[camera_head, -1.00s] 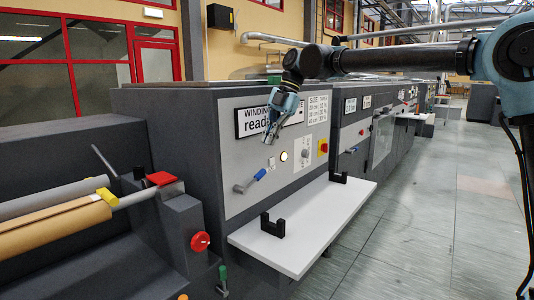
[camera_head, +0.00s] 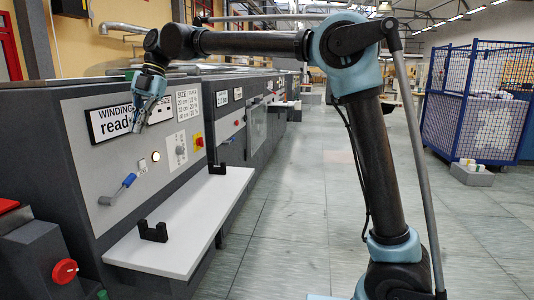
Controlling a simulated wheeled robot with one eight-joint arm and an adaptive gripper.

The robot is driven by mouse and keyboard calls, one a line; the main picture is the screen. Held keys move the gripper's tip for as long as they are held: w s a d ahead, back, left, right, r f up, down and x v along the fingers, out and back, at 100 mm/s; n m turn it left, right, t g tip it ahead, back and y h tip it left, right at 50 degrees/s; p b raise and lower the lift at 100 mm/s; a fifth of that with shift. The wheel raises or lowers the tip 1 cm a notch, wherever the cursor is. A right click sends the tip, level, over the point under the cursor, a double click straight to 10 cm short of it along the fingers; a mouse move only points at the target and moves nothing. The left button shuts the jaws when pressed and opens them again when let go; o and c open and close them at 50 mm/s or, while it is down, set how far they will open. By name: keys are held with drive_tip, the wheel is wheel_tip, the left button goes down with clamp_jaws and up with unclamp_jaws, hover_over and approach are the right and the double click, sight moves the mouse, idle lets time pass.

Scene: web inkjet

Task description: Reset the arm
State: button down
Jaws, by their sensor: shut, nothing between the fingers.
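My arm reaches up from the lower right and bends left at its elbow. My gripper (camera_head: 139,126) hangs at the end of it, pointing down, in front of the grey winding machine's panel (camera_head: 150,190). It is shut and empty. Behind it is the sign with "WINDING" and "read" (camera_head: 108,119), partly hidden by the gripper. My gripper appears above the lit round button (camera_head: 155,156) and the blue-handled lever (camera_head: 127,181); I cannot tell how far it is from the panel.
A white shelf (camera_head: 190,220) with two black brackets (camera_head: 154,231) juts out from the machine. A red knob (camera_head: 64,271) is at lower left. A blue mesh cage (camera_head: 478,100) stands at right, with a grey block (camera_head: 472,175) before it. The aisle floor (camera_head: 290,200) is clear.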

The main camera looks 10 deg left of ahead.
drive_tip(key=w+d+f+m+t, duration=0.1)
drive_tip(key=w+d+m, duration=0.4)
drive_tip(key=d, duration=0.4)
drive_tip(key=w+d+f+m+t, duration=0.1)
drive_tip(key=w+d+m, duration=0.2)
drive_tip(key=w+d, duration=0.5)
drive_tip(key=w+d+f+m+t, duration=0.1)
drive_tip(key=w+d+f+m, duration=0.15)
drive_tip(key=d, duration=0.55)
drive_tip(key=w+d+f+m, duration=0.1)
drive_tip(key=d+m, duration=0.3)
drive_tip(key=d, duration=0.3)
drive_tip(key=w+d+f+m+t, duration=0.1)
drive_tip(key=w+d+f+m, duration=0.15)
drive_tip(key=d, duration=0.55)
drive_tip(key=s+d+f+m+t, duration=0.1)
drive_tip(key=s+d+f+m, duration=0.3)
drive_tip(key=d, duration=0.5)
drive_tip(key=s+d+f+m, duration=0.1)
drive_tip(key=d+f+m, duration=0.55)
drive_tip(key=d, duration=0.35)
drive_tip(key=s+d+f+m+h, duration=0.1)
drive_tip(key=s+d+f+m, duration=0.4)
drive_tip(key=d+f, duration=0.1)
drive_tip(key=s+d+f+m+t+h, duration=0.1)
drive_tip(key=s+d+f+m, duration=0.4)
drive_tip(key=f, duration=0.4)
drive_tip(key=shift+s+d, duration=0.15)
drive_tip(key=shift+d, duration=0.4)
drive_tip(key=shift+f, duration=0.1)
